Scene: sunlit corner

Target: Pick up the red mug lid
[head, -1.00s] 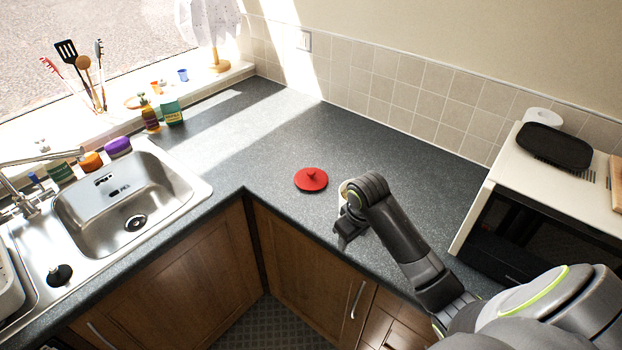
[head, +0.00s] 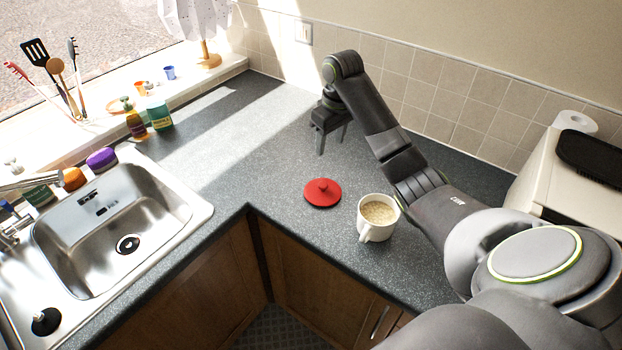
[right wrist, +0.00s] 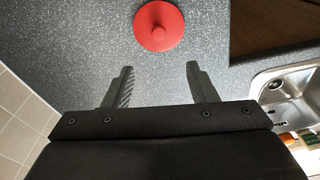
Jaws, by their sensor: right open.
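The red mug lid (head: 322,192) is a round disc with a small knob on top. It lies flat on the grey worktop, left of a white mug (head: 379,216) with pale contents. My right gripper (head: 332,148) is open and empty, above the worktop and behind the lid in the head view. In the right wrist view the lid (right wrist: 158,25) lies beyond the two spread fingertips (right wrist: 160,72), roughly centred between them and apart from them. My left gripper is not in view.
A steel sink (head: 115,235) is at the left, with bottles (head: 158,112) behind it. A white appliance (head: 560,170) with a dark tray on top stands at the right.

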